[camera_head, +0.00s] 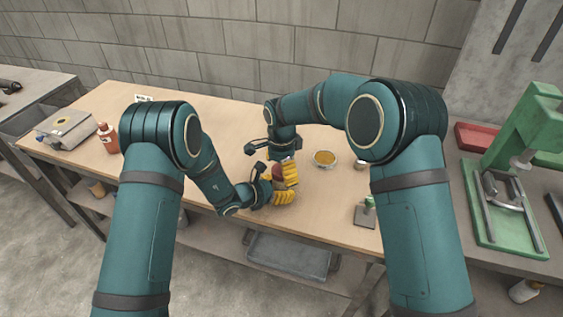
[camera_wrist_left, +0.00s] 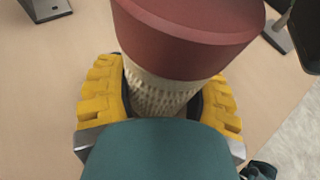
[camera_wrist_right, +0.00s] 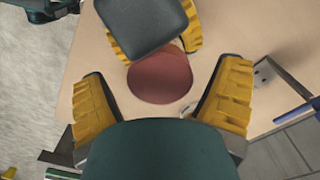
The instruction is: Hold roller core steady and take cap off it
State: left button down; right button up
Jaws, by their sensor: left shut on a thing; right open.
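The roller core (camera_wrist_left: 160,92) is a pale mesh tube, upright near the table's front edge. The red-brown cap (camera_wrist_left: 190,25) sits on its top end; the cap also shows from above in the right wrist view (camera_wrist_right: 160,76). My left gripper (camera_head: 280,193) is shut around the mesh tube below the cap, with yellow fingers on both sides in the left wrist view (camera_wrist_left: 160,100). My right gripper (camera_wrist_right: 165,95) is open above the cap, its yellow fingers spread apart on either side of it. In the head view the fingers partly hide the core and cap.
A bowl of orange-yellow contents (camera_head: 325,158) stands right of the grippers. A small grey-green stand (camera_head: 365,212) is at the front right of the table. A red-brown bottle (camera_head: 107,138) and a flat device (camera_head: 66,130) are at the left. The table's middle left is clear.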

jog(key=shift+f, duration=0.1)
jog(key=c, duration=1.3)
jog(key=n, duration=0.4)
jog(key=shift+n, duration=0.3)
jog(key=n, duration=0.5)
jog(key=o, duration=1.3)
